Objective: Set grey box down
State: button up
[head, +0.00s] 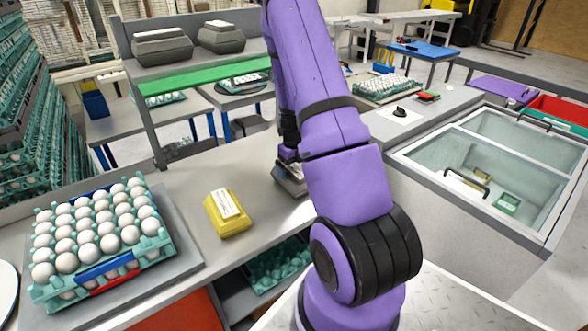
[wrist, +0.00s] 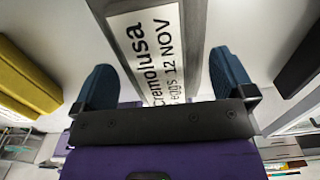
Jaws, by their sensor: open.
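A grey box (head: 291,183) sits on the steel table (head: 180,205), mostly hidden behind my purple arm in the head view. In the wrist view the grey box (wrist: 197,45) carries a white label with black lettering. My gripper (wrist: 165,78) is open, with one blue fingertip on each side of the box. Gaps show between the fingertips and the box sides. In the head view my gripper is largely hidden behind the arm, just above the box.
A yellow box (head: 227,212) lies left of the grey box. A teal tray of white eggs (head: 158,252) stands at the far left. Two more dark grey boxes (head: 160,50) sit on the raised shelf. A glass-topped chest (head: 470,190) is at right.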

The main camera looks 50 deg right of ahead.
aim_at(294, 168)
notch_tip(294, 168, up, 12)
jog(key=shift+f, duration=0.2)
